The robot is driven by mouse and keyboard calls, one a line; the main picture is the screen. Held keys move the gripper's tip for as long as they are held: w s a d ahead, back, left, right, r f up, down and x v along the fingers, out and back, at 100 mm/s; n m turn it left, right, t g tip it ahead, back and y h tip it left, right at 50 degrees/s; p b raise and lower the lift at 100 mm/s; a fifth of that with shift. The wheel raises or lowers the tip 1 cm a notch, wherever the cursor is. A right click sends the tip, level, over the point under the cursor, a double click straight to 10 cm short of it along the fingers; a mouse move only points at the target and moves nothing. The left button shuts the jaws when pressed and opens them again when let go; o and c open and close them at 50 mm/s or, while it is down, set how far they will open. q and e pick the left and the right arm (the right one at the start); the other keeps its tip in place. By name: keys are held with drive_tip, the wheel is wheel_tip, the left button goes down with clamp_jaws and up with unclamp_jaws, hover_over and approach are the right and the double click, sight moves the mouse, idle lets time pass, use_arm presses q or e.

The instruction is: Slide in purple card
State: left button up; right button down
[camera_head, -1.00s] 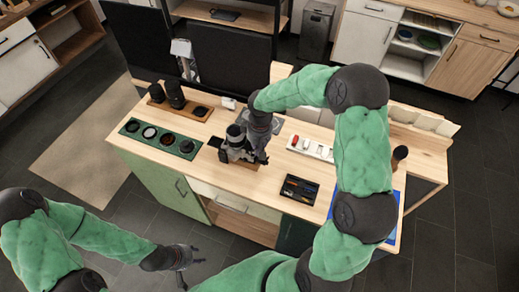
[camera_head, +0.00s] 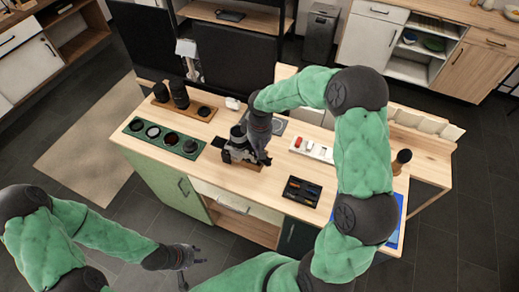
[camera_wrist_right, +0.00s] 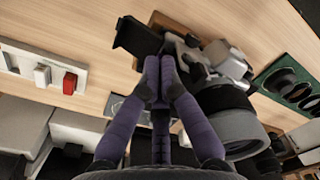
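No purple card can be made out; any card at the fingertips is hidden. A grey and black camera-like device (camera_head: 238,148) stands on the wooden table (camera_head: 262,181). In the right wrist view the device (camera_wrist_right: 228,115) shows its large round lens, with a black flat flap beside it. My right gripper (camera_wrist_right: 159,80) is at the device's side, its dark purplish fingertips together close to the body; whether they touch it is unclear. In the head view the right gripper (camera_head: 262,158) partly covers the device. My left gripper (camera_head: 191,270) is open and empty, low in front of the table.
A white holder (camera_head: 312,149) carries red and white blocks. A dark case (camera_head: 301,191) lies at the table's front. A green lens tray (camera_head: 164,138) and a wooden rack (camera_head: 184,106) with black lenses stand to the left. Bare tabletop lies between device and case.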

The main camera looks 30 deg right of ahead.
drive_tip(key=shift+w+a, duration=0.1)
drive_tip(key=shift+a, duration=0.05)
idle(0.3)
drive_tip(key=c, duration=1.8)
unclamp_jaws()
drive_tip(key=shift+o, duration=0.2)
drive_tip(key=shift+s+d, duration=1.15)
drive_tip(key=shift+s, duration=0.2)
drive_tip(key=o, duration=0.6)
drive_tip(key=shift+c, duration=0.2)
